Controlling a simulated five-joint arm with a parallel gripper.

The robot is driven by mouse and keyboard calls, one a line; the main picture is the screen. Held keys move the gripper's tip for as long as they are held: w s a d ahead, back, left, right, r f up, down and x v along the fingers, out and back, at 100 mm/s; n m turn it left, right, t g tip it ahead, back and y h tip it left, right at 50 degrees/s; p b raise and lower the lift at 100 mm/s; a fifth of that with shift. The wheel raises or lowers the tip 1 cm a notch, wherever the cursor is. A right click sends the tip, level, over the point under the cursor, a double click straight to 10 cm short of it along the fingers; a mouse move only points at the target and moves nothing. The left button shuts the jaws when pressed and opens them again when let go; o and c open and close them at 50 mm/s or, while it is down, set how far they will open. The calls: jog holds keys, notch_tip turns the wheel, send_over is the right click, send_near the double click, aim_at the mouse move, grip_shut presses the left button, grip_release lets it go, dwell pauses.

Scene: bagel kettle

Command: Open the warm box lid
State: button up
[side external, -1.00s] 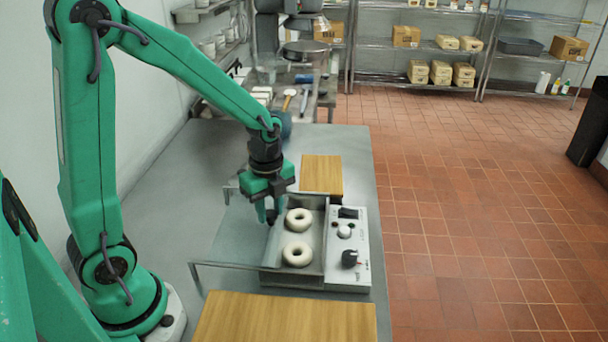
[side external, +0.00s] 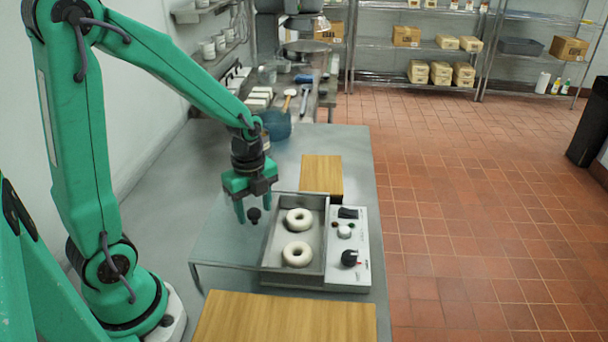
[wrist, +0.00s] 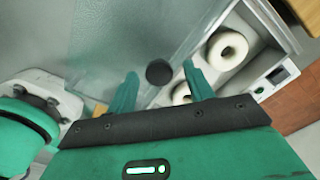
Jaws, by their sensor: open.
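The warm box (side external: 325,262) is a shallow metal tray, open at the top, with two pale bagels (side external: 298,219) (side external: 297,253) inside. Its grey lid (side external: 225,245) is swung out to the left and lies about flat beside the box. The lid's black knob (side external: 254,214) stands on it near the box's left wall. My gripper (side external: 252,213) is open, its fingertips on either side of the knob. In the wrist view the knob (wrist: 159,72) shows between the spread fingers, with gaps on both sides. The lid (wrist: 115,40) fills the upper left there.
A control panel (side external: 350,265) with a black dial runs along the box's right side. One wooden board (side external: 322,174) lies behind the box, another (side external: 285,318) in front. A blue container (side external: 275,125) stands at the back. The table right of the back board is clear.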

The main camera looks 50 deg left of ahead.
jog(key=shift+r, duration=3.95)
jog(key=s+d+r+n+t, duration=0.5)
jog(key=s+r+n, duration=0.3)
jog(key=n, duration=1)
jog(key=shift+s+d+r+t, duration=0.15)
jog(key=shift+d+r+t, duration=0.05)
jog(key=shift+d+t, duration=0.1)
